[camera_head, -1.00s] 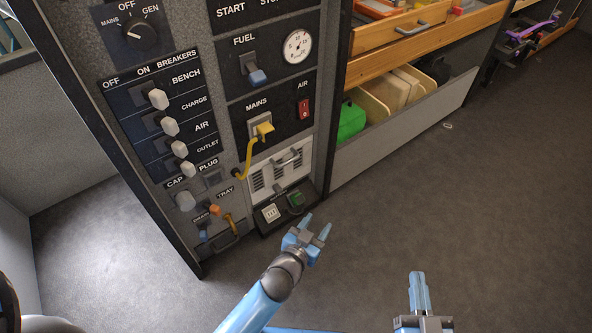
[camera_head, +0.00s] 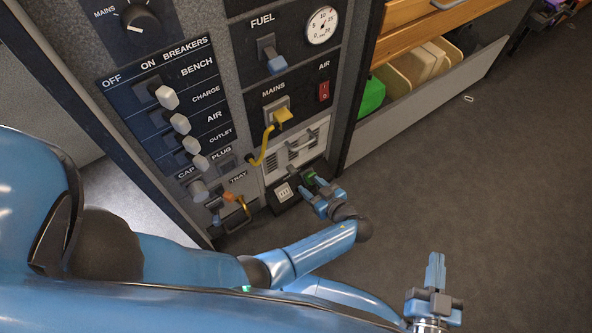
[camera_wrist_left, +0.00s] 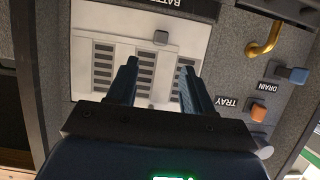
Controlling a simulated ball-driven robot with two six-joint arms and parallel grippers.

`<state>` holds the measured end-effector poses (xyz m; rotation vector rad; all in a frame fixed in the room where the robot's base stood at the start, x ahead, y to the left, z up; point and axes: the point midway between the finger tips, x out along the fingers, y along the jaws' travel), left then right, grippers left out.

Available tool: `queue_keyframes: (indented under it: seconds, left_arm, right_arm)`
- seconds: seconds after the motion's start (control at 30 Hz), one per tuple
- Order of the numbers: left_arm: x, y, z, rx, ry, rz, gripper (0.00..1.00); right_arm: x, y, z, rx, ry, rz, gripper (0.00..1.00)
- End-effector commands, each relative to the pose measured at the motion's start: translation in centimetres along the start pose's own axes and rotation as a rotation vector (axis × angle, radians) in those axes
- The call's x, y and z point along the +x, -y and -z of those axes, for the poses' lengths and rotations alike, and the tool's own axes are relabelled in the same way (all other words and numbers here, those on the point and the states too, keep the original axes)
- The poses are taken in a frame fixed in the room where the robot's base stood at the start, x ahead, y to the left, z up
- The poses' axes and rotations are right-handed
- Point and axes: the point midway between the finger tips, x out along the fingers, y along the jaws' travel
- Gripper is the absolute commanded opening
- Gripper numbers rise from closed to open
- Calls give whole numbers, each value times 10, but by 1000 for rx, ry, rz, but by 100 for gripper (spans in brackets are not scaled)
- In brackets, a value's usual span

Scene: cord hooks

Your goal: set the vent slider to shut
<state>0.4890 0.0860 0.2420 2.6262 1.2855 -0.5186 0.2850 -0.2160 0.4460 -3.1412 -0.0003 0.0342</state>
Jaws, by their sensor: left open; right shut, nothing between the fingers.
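The vent is a white louvred panel (camera_head: 315,134) low on the cabinet front in the head view. It fills the upper middle of the left wrist view (camera_wrist_left: 88,24), with several dark slots. A small grey knob (camera_wrist_left: 160,37) shows on it; I cannot tell its exact setting. My left gripper (camera_head: 312,182) is open just in front of the cabinet's lower part, below the vent. In the left wrist view its fingers (camera_wrist_left: 158,68) point at the panel with nothing visibly between them. My right gripper (camera_head: 436,258) is shut and empty, away over the floor.
A yellow cord (camera_head: 263,151) hangs from the mains socket left of the vent. The orange tray knob (camera_wrist_left: 258,112) and blue drain knob (camera_wrist_left: 297,75) are nearby.

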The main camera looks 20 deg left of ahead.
Motion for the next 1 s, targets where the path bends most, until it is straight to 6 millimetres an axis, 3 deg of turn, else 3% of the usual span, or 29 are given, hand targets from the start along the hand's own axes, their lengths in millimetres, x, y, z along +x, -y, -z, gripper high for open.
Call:
queue_keyframes:
  seconds: [0.6,1.0]
  left_arm:
    - [88,0,-3,1,2,1,51]
    - [102,0,-1,2,2,-1,51]
  right_arm:
    - [1,0,-34,0,-1,0,0]
    - [1,0,-37,0,-1,0,0]
